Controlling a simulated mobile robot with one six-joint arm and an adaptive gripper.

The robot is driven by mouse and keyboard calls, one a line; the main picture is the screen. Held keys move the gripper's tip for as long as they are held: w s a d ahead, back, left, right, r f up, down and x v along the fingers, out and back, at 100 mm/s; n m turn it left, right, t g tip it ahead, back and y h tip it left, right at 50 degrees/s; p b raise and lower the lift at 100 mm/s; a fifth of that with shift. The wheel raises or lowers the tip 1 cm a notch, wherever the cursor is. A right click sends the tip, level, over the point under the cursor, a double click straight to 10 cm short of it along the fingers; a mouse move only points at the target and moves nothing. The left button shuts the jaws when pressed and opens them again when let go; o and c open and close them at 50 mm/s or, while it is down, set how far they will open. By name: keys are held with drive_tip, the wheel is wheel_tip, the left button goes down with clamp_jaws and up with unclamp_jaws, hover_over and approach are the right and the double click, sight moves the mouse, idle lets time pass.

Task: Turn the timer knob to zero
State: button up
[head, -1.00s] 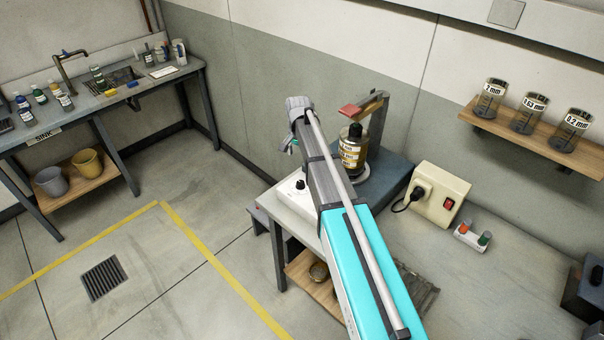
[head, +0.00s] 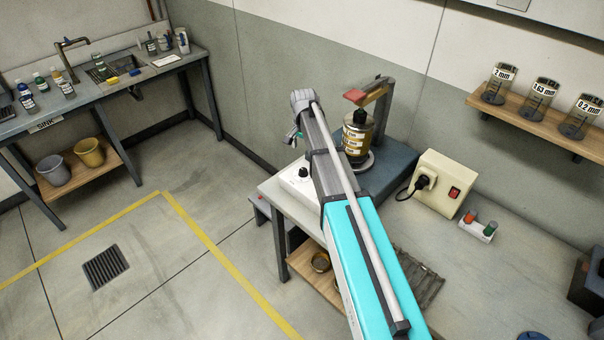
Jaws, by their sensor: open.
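A small black knob (head: 303,172), likely the timer knob, is on the white front panel (head: 299,187) of a machine on the bench. Its pointer and dial marks are too small to read. The machine carries a stack of brass sieves (head: 354,140) under a clamp arm with a red end (head: 355,96). My gripper (head: 292,136) is open and empty, above and slightly left of the knob in the picture, apart from it. My arm crosses in front of the machine and hides part of its panel and body.
A cream power box (head: 437,187) with a plug and red switch stands right of the machine. A wall shelf (head: 535,125) holds labelled beakers. The floor at left is free around a drain (head: 105,267).

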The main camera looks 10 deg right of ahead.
sight(304, 169)
drive_tip(key=shift+f+b, duration=5.1)
drive_tip(key=shift+f, duration=0.3)
drive_tip(key=c, duration=1)
drive_tip(key=shift+a, duration=0.15)
clamp_jaws()
drive_tip(key=shift+d+n, duration=0.25)
drive_tip(key=shift+n, duration=0.05)
